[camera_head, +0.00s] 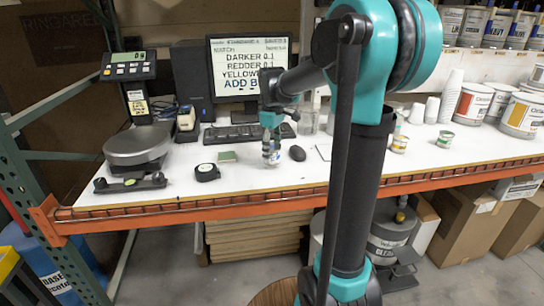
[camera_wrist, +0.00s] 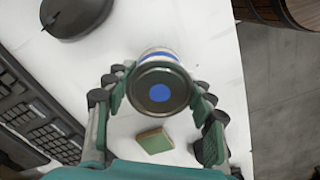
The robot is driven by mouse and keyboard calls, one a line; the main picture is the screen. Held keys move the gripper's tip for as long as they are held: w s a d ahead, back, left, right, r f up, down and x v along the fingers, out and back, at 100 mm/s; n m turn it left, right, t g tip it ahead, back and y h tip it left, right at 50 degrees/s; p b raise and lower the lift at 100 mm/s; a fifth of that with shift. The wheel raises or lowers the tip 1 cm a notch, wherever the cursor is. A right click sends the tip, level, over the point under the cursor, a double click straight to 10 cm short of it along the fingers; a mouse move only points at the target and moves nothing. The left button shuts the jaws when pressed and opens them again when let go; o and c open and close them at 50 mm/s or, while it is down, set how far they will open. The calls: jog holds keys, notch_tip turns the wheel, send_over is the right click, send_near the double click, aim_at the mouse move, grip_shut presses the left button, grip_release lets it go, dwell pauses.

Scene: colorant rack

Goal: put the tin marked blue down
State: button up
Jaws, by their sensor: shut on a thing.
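The tin marked blue (camera_wrist: 159,88) has a grey lid with a blue dot and a blue band on its side. My gripper (camera_wrist: 158,98) is shut on it, with finger pads on both sides, in the wrist view. In the head view my gripper (camera_head: 271,142) points down over the white worktop, and the tin (camera_head: 272,158) shows small and partly hidden below the fingers. I cannot tell whether the tin's base touches the worktop.
The keyboard (camera_head: 235,133) is behind. A scale (camera_head: 137,150) stands far left. Small tins (camera_head: 444,139) stand right of my arm.

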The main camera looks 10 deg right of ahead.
aim_at(272, 147)
jog(key=shift+f, duration=1)
jog(key=o, duration=1.3)
jog(key=shift+f, duration=0.1)
notch_tip(272, 147, up, 12)
jog(key=shift+r, duration=0.15)
